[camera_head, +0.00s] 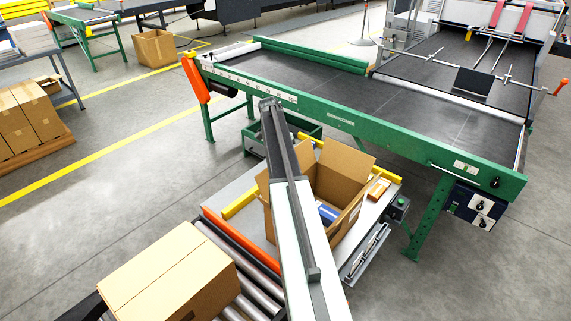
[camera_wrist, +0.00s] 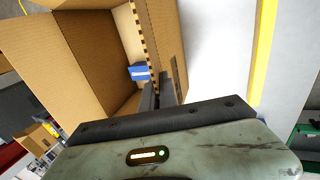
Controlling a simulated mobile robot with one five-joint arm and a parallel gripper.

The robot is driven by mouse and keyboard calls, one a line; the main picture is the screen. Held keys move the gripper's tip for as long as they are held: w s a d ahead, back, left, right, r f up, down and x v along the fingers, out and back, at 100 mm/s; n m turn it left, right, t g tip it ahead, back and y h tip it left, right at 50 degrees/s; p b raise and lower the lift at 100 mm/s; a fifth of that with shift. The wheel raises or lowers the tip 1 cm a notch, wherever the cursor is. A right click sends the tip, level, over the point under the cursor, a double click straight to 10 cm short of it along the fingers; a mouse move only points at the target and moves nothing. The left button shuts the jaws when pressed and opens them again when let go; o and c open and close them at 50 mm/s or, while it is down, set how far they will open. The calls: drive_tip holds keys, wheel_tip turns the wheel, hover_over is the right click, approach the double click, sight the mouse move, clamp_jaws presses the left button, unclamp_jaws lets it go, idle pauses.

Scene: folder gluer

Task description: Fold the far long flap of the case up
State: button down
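The case (camera_head: 345,181) is an open brown cardboard box on a grey table, its flaps standing out around the top. A flap at its right back (camera_head: 347,158) leans outward. My arm crosses in front of the case and hides its left part and the far left flap region. My gripper is hidden in the head view. In the wrist view my gripper (camera_wrist: 158,88) has two dark fingers close together at a cardboard edge of the case (camera_wrist: 85,50). I cannot tell whether they grip it. A blue item (camera_wrist: 139,72) lies inside the case, also visible in the head view (camera_head: 327,213).
Yellow rails (camera_head: 240,205) edge the table. A closed carton (camera_head: 165,270) lies on rollers at the front left. A green-framed conveyor (camera_head: 400,138) runs behind the case. A small orange-brown box (camera_head: 378,189) sits right of the case. Open floor lies at the left.

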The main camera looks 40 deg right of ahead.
drive_tip(key=shift+w+f+g, duration=0.1)
drive_tip(key=shift+w+g, duration=0.2)
drive_tip(key=shift+w, duration=0.05)
idle(0.3)
drive_tip(key=c, duration=1.6)
unclamp_jaws()
drive_tip(key=shift+c, duration=0.2)
drive_tip(key=p+v, duration=0.6)
drive_tip(key=v, duration=0.1)
drive_tip(key=shift+r+p, duration=0.35)
drive_tip(key=shift+w+a, duration=0.1)
drive_tip(key=shift+w, duration=0.05)
